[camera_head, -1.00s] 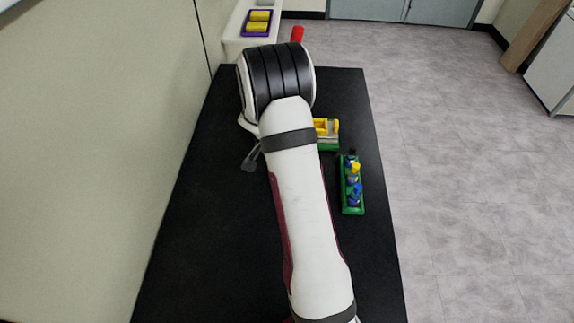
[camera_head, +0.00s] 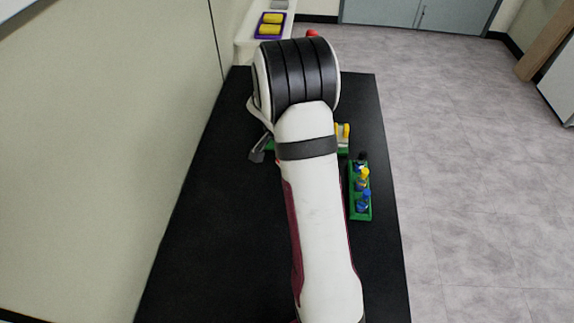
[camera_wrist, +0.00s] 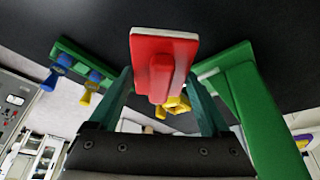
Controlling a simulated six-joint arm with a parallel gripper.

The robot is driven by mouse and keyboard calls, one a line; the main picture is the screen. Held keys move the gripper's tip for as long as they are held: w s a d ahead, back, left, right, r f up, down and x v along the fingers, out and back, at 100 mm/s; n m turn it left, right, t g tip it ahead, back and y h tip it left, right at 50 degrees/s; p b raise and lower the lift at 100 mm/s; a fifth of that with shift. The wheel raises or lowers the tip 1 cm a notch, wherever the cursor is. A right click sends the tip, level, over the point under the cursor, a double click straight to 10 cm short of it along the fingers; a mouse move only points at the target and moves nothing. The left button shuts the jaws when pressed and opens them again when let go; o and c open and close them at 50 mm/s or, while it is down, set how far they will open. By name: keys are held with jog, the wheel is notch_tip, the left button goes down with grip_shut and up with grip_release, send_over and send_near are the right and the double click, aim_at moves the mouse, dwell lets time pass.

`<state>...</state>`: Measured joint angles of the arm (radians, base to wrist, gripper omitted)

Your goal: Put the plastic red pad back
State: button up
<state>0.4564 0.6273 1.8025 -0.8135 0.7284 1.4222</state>
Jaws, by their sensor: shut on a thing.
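The red pad (camera_wrist: 164,45), a flat plate with a raised red grip bar and a pale edge, is in the wrist view. My gripper (camera_wrist: 162,82) is shut on its grip bar, with a dark green finger on each side. A green stand (camera_wrist: 255,115) is close by on the right in the wrist view. It is unclear whether the pad touches it. A yellow piece (camera_wrist: 178,104) shows behind the bar. In the head view my arm hides the gripper, the pad and most of the green stand with yellow parts (camera_head: 343,133).
A green rack (camera_head: 359,203) with blue and yellow tools stands right of my arm on the black table (camera_head: 215,240). It also shows in the wrist view (camera_wrist: 75,52). A purple tray (camera_head: 257,33) with yellow blocks is at the back. The table's left front is clear.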

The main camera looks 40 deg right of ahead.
jog(key=shift+w, duration=0.1)
jog(key=w+a+r+n+t+y, duration=0.1)
jog(key=w+a+r+n+t, duration=0.2)
jog(key=w+a+n, duration=0.5)
jog(key=n, duration=0.1)
send_over(222, 172)
jog(key=s, duration=0.1)
jog(key=f, duration=0.6)
jog(key=shift+s+a+f, duration=0.15)
jog(key=shift+a+f, duration=0.2)
jog(key=shift+a, duration=0.05)
notch_tip(222, 172, down, 4)
jog(key=shift+a, duration=0.15)
jog(key=shift+f, duration=0.1)
jog(key=shift+f, duration=0.1)
